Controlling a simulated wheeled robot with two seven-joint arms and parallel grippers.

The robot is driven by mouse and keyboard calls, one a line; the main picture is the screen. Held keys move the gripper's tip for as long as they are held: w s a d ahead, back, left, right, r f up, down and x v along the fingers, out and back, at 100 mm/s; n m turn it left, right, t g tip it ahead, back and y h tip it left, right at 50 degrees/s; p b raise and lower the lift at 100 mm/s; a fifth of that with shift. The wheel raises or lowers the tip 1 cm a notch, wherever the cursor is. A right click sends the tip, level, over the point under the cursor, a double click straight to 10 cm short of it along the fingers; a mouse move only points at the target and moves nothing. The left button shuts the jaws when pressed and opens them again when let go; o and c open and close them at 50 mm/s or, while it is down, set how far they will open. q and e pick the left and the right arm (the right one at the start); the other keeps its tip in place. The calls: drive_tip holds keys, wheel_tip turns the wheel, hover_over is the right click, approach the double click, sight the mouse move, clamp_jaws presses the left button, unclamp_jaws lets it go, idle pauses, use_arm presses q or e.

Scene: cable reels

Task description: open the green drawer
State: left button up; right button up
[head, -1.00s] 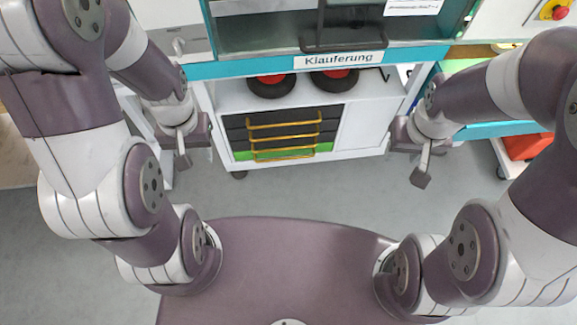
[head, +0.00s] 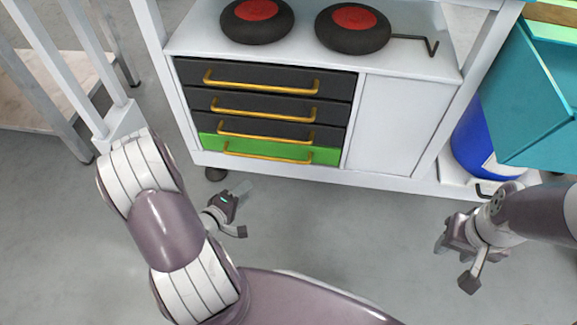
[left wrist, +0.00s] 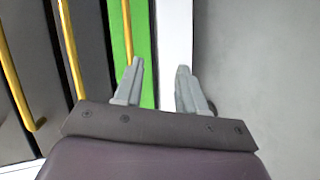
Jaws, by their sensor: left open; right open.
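The green drawer (head: 268,148) is the lowest of a stack of drawers and looks shut. Its gold bar handle (head: 268,157) runs along its front. My left gripper (head: 243,212) is open and empty, in front of and below the drawer. In the left wrist view the drawer stack appears turned sideways. Contact is not visible. My right gripper (head: 455,262) is open and empty, away to the right.
Dark drawers (head: 275,75) with gold handles sit directly above the green one. Two black-and-red reels (head: 352,28) rest on the white cabinet (head: 400,125). A blue container (head: 478,140) and teal bin (head: 535,90) stand right. Grey floor (head: 370,240) in front is clear.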

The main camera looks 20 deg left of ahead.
sight(267, 158)
use_arm(q)
drive_tip(key=w+b, duration=0.2)
drive_tip(key=w, duration=0.2)
drive_tip(key=w+d+n+t+b, duration=0.1)
drive_tip(key=w+b, duration=0.1)
drive_tip(key=w, duration=0.3)
drive_tip(key=w+r+n+t+b, duration=0.1)
drive_tip(key=w+b, duration=0.1)
drive_tip(key=w, duration=0.2)
drive_tip(key=shift+w+d+b, duration=0.2)
drive_tip(key=shift+d+b, duration=0.1)
drive_tip(key=shift+b, duration=0.05)
clamp_jaws()
